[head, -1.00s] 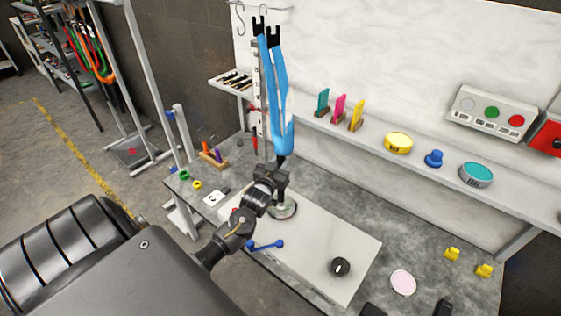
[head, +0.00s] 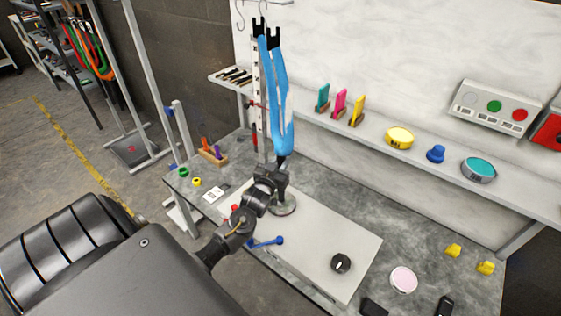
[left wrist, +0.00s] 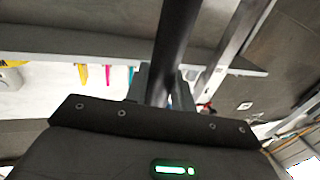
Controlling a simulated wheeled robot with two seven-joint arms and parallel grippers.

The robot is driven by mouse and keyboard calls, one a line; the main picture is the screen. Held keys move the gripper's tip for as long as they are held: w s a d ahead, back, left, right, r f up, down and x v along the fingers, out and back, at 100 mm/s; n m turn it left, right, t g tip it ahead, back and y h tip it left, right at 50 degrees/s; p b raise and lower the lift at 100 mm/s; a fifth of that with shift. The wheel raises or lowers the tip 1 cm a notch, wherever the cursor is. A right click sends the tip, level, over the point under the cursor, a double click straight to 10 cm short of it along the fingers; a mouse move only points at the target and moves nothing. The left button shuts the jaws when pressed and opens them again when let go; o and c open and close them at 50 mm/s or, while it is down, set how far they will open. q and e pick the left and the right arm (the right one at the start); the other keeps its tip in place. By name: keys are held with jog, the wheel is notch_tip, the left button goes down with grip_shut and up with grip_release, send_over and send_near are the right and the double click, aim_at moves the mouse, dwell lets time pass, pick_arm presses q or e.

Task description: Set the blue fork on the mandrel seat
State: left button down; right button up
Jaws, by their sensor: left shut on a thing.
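The blue fork (head: 281,95) stands nearly upright, its two black-tipped legs pointing up. My left gripper (head: 272,178) is shut on its dark lower tube, just above the white box on the bench. In the left wrist view the dark tube (left wrist: 176,45) runs between the fingers (left wrist: 158,85). A round grey base (head: 285,207), seemingly the mandrel seat, lies on the white box directly below the gripper. The gripper covers its upper part, so I cannot tell whether the tube's lower end touches it. My right gripper is not in view.
A measuring post (head: 257,85) stands close behind the fork. The white box (head: 325,245) carries a blue lever (head: 265,243) and black knob (head: 340,263). A shelf (head: 375,135) with coloured parts runs along the wall. Two yellow blocks sit at the bench's right.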

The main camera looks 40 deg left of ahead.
pick_arm(q)
jog(key=shift+f+b, duration=0.4)
jog(key=shift+f, duration=0.15)
jog(key=c, duration=1.2)
grip_release()
jog(key=shift+o, duration=0.5)
jog(key=shift+f, duration=0.1)
jog(key=b+v, duration=0.1)
jog(key=v, duration=1)
jog(key=shift+w, duration=0.1)
